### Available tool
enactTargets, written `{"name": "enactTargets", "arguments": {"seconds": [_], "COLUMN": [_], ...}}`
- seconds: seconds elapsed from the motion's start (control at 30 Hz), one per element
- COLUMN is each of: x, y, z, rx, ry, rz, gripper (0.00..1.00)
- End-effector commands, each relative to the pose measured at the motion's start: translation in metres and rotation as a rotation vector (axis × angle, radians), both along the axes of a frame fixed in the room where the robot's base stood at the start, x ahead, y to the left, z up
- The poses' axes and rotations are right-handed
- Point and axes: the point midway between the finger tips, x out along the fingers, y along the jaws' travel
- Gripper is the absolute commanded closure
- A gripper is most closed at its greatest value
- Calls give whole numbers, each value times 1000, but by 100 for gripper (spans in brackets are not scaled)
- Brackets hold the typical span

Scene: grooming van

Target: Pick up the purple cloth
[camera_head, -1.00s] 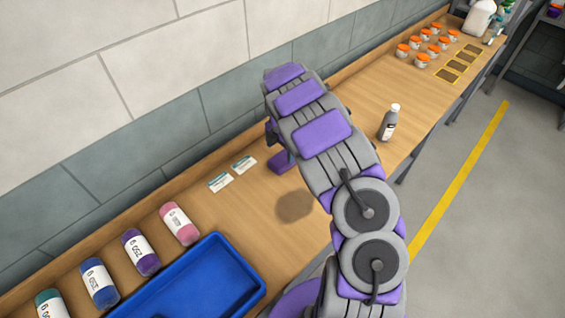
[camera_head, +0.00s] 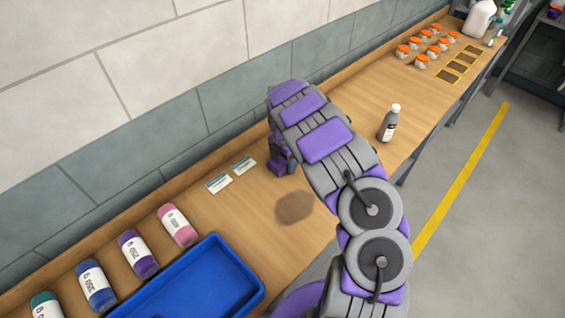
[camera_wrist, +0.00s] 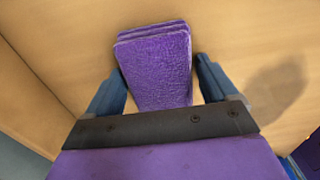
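The near end of the cloth runs under the dark gripper plate and is hidden there. I cannot tell whether the fingers touch it; a gap shows by the right finger. In the head view, my gripper (camera_head: 282,163) is low over the bench beside the wall, mostly behind my arm, and the cloth cannot be made out.
The wooden bench (camera_head: 255,215) runs along a block wall. A blue tray (camera_head: 205,285) and several coloured bottles (camera_head: 137,255) stand at lower left. Two white cards (camera_head: 219,182) lie left of my gripper. A grey bottle (camera_head: 389,124) stands to the right, with orange-lidded jars (camera_head: 421,61) farther back.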

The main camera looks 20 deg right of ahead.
Motion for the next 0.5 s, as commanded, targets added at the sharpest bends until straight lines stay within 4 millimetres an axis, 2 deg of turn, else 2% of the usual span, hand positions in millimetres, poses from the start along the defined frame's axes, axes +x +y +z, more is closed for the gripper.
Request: {"name": "enactTargets", "arguments": {"seconds": [0.03,0.4,0.5], "x": [0,0,0], "y": [0,0,0], "z": [0,0,0], "rx": [0,0,0], "ry": [0,0,0], "rz": [0,0,0], "gripper": [19,53,53]}}
